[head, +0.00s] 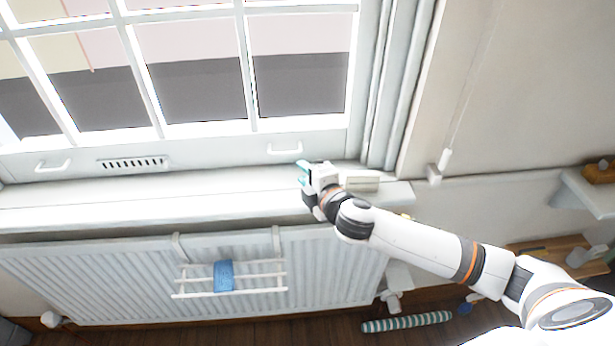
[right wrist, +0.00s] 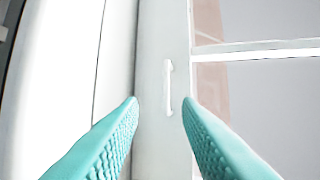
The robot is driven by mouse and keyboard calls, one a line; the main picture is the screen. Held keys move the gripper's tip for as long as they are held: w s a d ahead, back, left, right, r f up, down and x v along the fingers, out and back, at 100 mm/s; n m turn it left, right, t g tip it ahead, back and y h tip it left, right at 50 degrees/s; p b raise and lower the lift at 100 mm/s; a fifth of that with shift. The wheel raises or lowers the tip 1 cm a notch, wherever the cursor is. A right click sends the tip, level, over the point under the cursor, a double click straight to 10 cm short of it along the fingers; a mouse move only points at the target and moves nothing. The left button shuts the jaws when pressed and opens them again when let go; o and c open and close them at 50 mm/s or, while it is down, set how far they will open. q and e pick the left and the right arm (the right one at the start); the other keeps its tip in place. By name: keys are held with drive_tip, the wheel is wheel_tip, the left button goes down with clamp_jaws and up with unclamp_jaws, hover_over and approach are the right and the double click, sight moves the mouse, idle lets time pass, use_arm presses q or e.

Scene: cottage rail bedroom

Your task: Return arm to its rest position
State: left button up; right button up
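My right arm reaches in from the lower right of the head view. Its gripper (head: 303,174) is over the window sill (head: 130,205), just below the right sash handle (head: 285,149). In the right wrist view the two teal fingers (right wrist: 160,105) are spread apart with nothing between them. The white handle (right wrist: 168,88) shows beyond the fingertips, apart from them. My left arm and left gripper are not in view.
A white radiator (head: 100,275) stands below the sill, with a rail rack (head: 260,284) holding a blue cloth (head: 223,275). A small white box (head: 360,184) lies on the sill beside my gripper. A striped roll (head: 407,321) is on the floor. A wall shelf (head: 590,193) is at right.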

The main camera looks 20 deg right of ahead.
drive_tip(key=shift+s+d+r, duration=0.1)
drive_tip(key=shift+s, duration=0.3)
